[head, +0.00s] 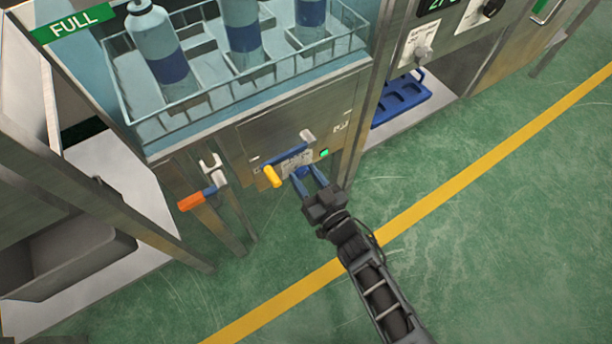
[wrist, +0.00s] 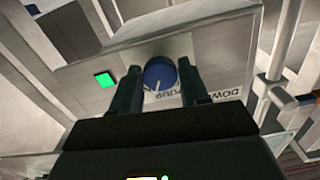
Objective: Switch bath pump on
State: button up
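The bath pump switch is a round blue knob (wrist: 160,74) with a white pointer line on the bath's front panel. In the wrist view the line points downward, towards lettering that reads PUMP upside down. A green lamp (wrist: 105,79) beside the knob is lit; it also shows in the head view (head: 324,153). My gripper (wrist: 160,66) is open, with one finger on each side of the knob; I cannot tell whether they touch it. In the head view my gripper (head: 307,173) reaches the lower panel, and its fingers largely hide the knob.
A yellow-ended handle (head: 272,176) stands just left of my gripper, and an orange-handled valve (head: 197,199) is farther left. A blue tray (head: 402,101) lies to the right. The green floor is open.

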jog(key=o, duration=0.3)
jog(key=shift+o, duration=0.2)
jog(key=p+v, duration=0.2)
jog(key=v, duration=0.5)
jog(key=shift+s+d, duration=0.25)
jog(key=shift+s, duration=0.1)
